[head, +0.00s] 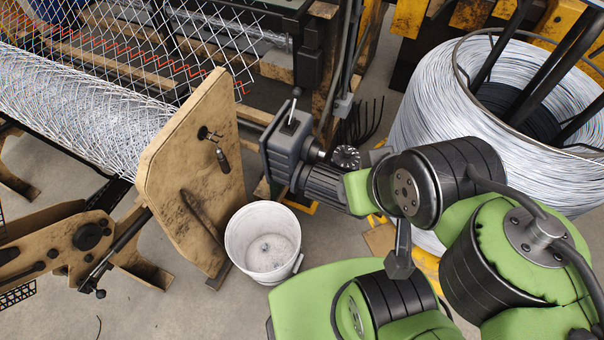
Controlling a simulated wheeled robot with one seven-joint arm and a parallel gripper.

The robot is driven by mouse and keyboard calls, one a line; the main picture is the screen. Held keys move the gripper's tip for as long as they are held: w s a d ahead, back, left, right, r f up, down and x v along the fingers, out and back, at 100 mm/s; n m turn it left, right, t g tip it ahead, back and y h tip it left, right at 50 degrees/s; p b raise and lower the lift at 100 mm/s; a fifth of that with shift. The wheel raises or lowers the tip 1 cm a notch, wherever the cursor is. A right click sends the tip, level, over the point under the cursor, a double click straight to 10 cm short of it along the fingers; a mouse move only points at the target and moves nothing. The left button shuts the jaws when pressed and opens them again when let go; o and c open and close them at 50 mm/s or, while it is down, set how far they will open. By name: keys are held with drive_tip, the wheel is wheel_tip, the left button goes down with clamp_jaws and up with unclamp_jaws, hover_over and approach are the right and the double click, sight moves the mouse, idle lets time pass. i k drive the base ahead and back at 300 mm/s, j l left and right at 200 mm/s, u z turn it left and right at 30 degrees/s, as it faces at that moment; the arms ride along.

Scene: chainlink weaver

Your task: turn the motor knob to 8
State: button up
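The motor (322,185) is dark grey with a ribbed body. It is joined to a grey gearbox (284,140) right of the wooden end plate. A small round dark knob (346,157) with light marks sits by the motor's upper right side. Its marks are too small to read, so I cannot tell its setting. My green and black arm comes in from the lower right, and one green link overlaps the motor's right end in the picture. I cannot make out gripper fingers; nothing shows touching the knob.
A white bucket (264,241) stands on the floor below the motor. A wooden end plate (195,170) and a chainlink mesh roll (85,105) fill the left. A large wire coil (425,110) stands at the right. A lever (293,108) rises from the gearbox.

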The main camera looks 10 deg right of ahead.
sight(347, 151)
drive_tip(key=i+l+u, duration=0.1)
drive_tip(key=l+u, duration=0.4)
drive_tip(key=l, duration=0.3)
drive_tip(key=l+u, duration=0.45)
drive_tip(key=l, duration=0.3)
drive_tip(key=k, duration=0.05)
